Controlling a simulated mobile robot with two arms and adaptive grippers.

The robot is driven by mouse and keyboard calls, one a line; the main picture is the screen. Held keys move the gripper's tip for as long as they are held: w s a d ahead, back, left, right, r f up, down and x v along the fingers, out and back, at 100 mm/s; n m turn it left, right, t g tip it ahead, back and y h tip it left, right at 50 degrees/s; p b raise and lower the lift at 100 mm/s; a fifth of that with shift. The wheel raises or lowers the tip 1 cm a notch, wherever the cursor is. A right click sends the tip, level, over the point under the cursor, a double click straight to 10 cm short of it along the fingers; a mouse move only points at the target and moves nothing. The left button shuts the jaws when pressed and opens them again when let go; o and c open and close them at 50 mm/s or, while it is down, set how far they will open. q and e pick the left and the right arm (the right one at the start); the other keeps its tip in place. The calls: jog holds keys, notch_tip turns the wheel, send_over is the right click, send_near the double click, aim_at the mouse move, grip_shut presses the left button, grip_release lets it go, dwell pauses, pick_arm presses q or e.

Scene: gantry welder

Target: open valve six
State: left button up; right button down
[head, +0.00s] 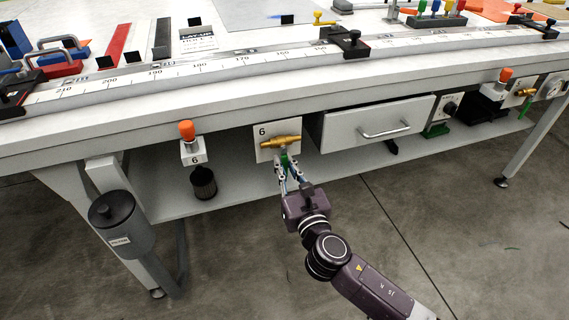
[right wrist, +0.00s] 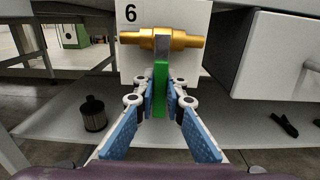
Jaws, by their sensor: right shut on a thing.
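Valve six is a brass valve (head: 281,141) on a white plate (head: 262,154) marked 6, under the table's front edge. Its green lever (right wrist: 160,88) hangs straight down from the brass body (right wrist: 185,41), across the pipe's line. My right gripper (head: 286,166) reaches up to it from below. In the right wrist view, the blue-padded fingers (right wrist: 160,100) are shut on the green lever, one on each side. In the head view the lever is partly hidden by the fingers. My left gripper is in neither view.
An orange knob on a block marked 6 (head: 193,149) and a dark filter cup (head: 203,183) sit left of the valve. A drawer (head: 380,134) with a bar handle is close on the right. A lower shelf (head: 240,187) runs behind. A grey canister (head: 118,224) hangs at the left leg.

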dwell(0.4)
jog(key=shift+s+a+m, duration=0.1)
jog(key=shift+a+m, duration=0.1)
jog(key=shift+m, duration=0.3)
jog(key=shift+s+a+r+m+p, duration=0.1)
jog(key=shift+a+m+p, duration=0.35)
jog(key=shift+m, duration=0.65)
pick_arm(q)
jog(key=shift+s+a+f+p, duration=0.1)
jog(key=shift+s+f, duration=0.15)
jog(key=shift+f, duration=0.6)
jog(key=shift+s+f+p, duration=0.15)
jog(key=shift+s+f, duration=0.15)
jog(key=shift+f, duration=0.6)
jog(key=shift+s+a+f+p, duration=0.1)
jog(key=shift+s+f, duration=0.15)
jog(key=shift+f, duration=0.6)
pick_arm(e)
jog(key=shift+s+a+r+m, duration=0.15)
jog(key=shift+a+m, duration=0.2)
jog(key=shift+m, duration=0.6)
jog(key=shift+s+a+r+m, duration=0.15)
jog(key=shift+a+m, duration=0.15)
jog(key=shift+m, duration=0.65)
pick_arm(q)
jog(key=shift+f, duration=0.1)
pick_arm(e)
jog(key=shift+w, duration=0.1)
jog(key=c, duration=2)
grip_release()
